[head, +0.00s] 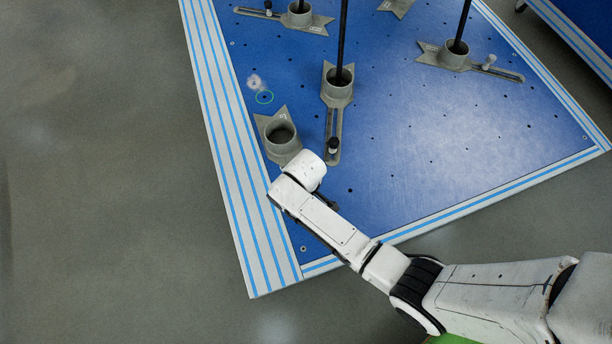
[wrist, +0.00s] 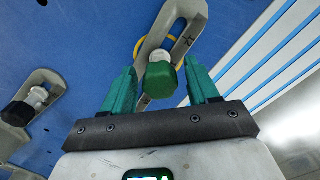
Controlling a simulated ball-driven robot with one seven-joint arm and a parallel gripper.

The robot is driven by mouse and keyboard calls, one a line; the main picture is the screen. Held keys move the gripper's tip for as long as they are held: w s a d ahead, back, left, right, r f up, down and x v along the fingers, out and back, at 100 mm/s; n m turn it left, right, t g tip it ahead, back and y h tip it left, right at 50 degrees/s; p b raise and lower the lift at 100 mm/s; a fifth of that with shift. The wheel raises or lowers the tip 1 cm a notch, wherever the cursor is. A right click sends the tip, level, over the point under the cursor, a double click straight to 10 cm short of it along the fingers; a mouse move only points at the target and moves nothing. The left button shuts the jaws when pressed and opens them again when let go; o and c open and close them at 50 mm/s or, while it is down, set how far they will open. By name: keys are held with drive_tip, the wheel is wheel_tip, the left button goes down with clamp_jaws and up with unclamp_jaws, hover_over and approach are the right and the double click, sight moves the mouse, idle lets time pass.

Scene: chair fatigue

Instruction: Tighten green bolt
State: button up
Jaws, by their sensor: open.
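In the wrist view the green bolt (wrist: 164,82) shows its green head and a pale collar. It stands at the slot of a grey slotted bracket (wrist: 185,14). My gripper (wrist: 159,68) is open, with one green finger on each side of the bolt head. Gaps show between the head and both fingers, and I see no contact. How far the fingertips reach along the bolt cannot be told. In the head view my white wrist hides the green bolt and my fingers. A grey clamp base with an empty round socket (head: 280,133) lies just beyond my wrist.
Another bolt (wrist: 38,96) with a dark knob stands in a slotted bracket at left in the wrist view. A clamp base holding a black pole (head: 338,88) stands close by. More clamps stand farther back on the blue plate (head: 420,150). Bare floor lies left.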

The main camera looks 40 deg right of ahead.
idle(0.3)
drive_tip(key=shift+r+n+p, duration=0.15)
drive_tip(key=shift+n+p, duration=0.55)
drive_tip(key=shift+n, duration=1.3)
drive_tip(key=shift+p, duration=0.3)
drive_tip(key=shift+n+p, duration=0.45)
drive_tip(key=shift+n, duration=0.35)
drive_tip(key=shift+n+p, duration=0.3)
drive_tip(key=shift+n, duration=0.9)
drive_tip(key=shift+c, duration=0.2)
